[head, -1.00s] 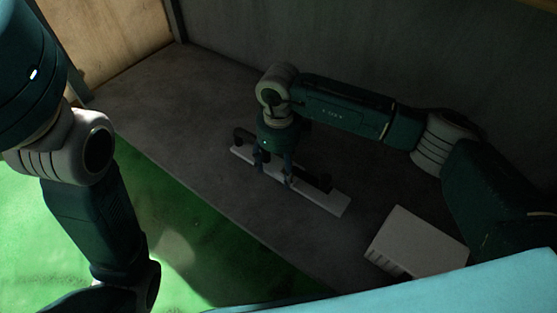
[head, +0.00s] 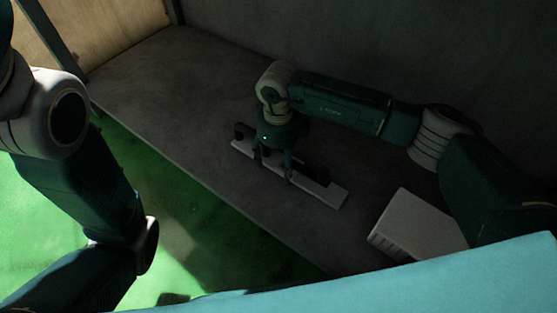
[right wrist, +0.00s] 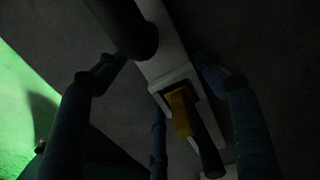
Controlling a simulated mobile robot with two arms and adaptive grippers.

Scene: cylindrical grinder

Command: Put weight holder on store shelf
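The weight holder (head: 320,193) is a long pale bar with dark upright parts along it, lying on the grey shelf (head: 150,85). My right gripper (head: 274,167) points down over its middle. In the right wrist view the fingers of the right gripper (right wrist: 155,72) are spread, one on each side of the pale bar (right wrist: 163,65), with gaps visible. A dark cylinder (right wrist: 128,28) and a yellow-brown part (right wrist: 181,110) show there on the bar. My left arm is at the left of the head view; its gripper does not show.
A white box-like block (head: 415,225) with a slotted side lies right of the holder. A grey wall (head: 370,45) stands behind the shelf. The shelf's left part is bare, and its front edge drops to a green floor (head: 130,240).

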